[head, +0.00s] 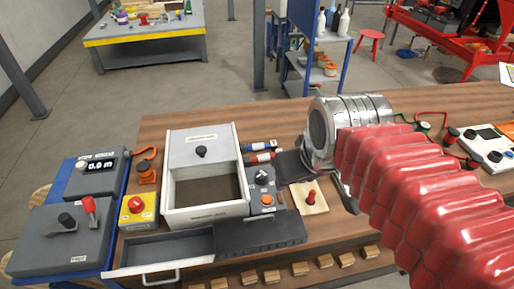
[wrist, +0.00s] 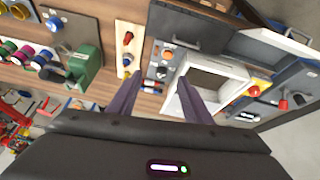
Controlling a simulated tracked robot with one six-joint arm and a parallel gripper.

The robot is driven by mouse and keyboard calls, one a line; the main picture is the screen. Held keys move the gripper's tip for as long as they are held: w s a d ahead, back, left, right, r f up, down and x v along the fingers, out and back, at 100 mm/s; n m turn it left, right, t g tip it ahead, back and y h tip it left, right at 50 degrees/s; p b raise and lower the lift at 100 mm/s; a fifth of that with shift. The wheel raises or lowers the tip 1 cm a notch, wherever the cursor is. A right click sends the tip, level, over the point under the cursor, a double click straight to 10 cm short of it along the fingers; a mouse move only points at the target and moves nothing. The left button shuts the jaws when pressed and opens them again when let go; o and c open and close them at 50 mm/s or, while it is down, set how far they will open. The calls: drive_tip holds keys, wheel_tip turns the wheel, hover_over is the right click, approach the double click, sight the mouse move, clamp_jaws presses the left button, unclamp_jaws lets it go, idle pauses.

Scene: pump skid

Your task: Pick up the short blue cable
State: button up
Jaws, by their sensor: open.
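A short blue piece with dark ends (head: 260,147), probably the blue cable, lies on the wooden bench right of the grey open-topped box. A similar red piece (head: 261,158) lies just in front of it. In the wrist view the blue piece (wrist: 150,91) shows near the left finger, with the red one (wrist: 152,83) beside it. My gripper (wrist: 160,78) is open and empty, pointing down over the bench, its fingers either side of this area. In the head view my silver wrist and red sleeve hide part of the bench behind them.
The grey box (head: 205,218) stands left, with a drawer (head: 160,250) pulled out in front. A small switch panel (head: 264,190) and a wooden plate with a red knob (head: 310,197) stand close to the cables. Wooden blocks (head: 300,269) line the front.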

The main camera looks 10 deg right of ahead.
drive_tip(key=w+r+n+g, duration=0.25)
drive_tip(key=w+n, duration=0.55)
drive_tip(key=w, duration=1.4)
drive_tip(key=w+f+n+g, duration=0.2)
drive_tip(key=w+f+n, duration=0.6)
drive_tip(key=w+f, duration=0.6)
drive_tip(key=w, duration=0.3)
drive_tip(key=shift+w+d+f+g, duration=0.3)
drive_tip(key=shift+f+g, duration=0.05)
hover_over(259, 145)
wheel_tip(259, 145, down, 9)
drive_tip(key=shift+r, duration=0.15)
